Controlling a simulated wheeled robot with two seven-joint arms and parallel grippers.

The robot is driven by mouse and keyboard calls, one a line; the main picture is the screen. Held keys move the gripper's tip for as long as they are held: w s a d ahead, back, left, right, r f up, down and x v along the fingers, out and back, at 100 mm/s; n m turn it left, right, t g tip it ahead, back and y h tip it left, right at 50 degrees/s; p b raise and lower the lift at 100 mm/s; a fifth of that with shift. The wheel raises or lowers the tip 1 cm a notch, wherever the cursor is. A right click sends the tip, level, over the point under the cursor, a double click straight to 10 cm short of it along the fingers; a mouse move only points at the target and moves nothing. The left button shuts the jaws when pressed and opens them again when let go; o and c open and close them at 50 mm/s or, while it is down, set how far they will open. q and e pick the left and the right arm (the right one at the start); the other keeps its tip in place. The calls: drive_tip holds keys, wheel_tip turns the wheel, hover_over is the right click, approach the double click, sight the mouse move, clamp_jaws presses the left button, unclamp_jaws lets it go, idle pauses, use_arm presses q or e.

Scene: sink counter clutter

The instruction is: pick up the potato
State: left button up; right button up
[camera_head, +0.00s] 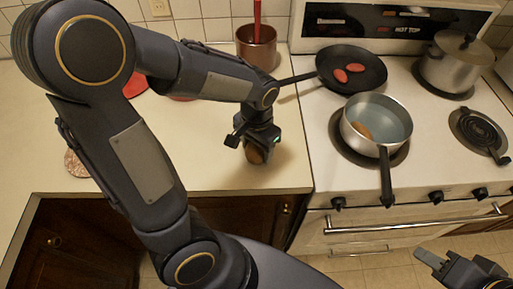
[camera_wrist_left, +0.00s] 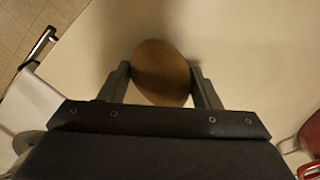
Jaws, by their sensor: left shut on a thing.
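A brown, rounded potato (camera_head: 254,155) is at the counter's front right part, below my left gripper (camera_head: 262,146). The wrist view shows the potato (camera_wrist_left: 160,68) between the two fingers of the left gripper (camera_wrist_left: 160,76), which is shut on it. Part of the potato is hidden by the gripper in the head view. I cannot tell whether it touches the counter. My right gripper (camera_head: 450,264) is at the bottom right, in front of the stove and away from the potato. Its finger spacing is unclear.
A saucepan (camera_head: 398,108) on the stove holds water and a brown piece. A black pan (camera_head: 374,82) with two red pieces and a lidded pot (camera_head: 456,62) stand behind. A brown pot (camera_head: 257,50) is on the counter (camera_head: 215,165). A speckled round item (camera_head: 74,164) lies left.

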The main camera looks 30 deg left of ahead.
use_arm(q)
wheel_tip(320, 180, up, 2)
drive_tip(key=shift+r, duration=0.15)
drive_tip(key=s+d+r, duration=0.9)
drive_tip(key=d+r, duration=0.1)
drive_tip(key=w+d+r+p, duration=0.4)
drive_tip(key=w+d+p, duration=0.1)
drive_tip(key=w, duration=0.3)
drive_tip(key=w+d+r+p, duration=0.4)
drive_tip(key=w+p, duration=0.2)
drive_tip(key=w, duration=0.3)
drive_tip(key=w+d+f, duration=0.1)
drive_tip(key=w+d, duration=0.3)
drive_tip(key=w, duration=0.4)
drive_tip(key=w+d, duration=0.5)
drive_tip(key=w, duration=0.3)
drive_tip(key=shift+w+f+b, duration=0.35)
drive_tip(key=shift+w+f, duration=0.05)
drive_tip(key=shift+d, duration=0.1)
wheel_tip(320, 180, down, 11)
drive_tip(key=b, duration=0.5)
drive_tip(key=shift+b, duration=0.4)
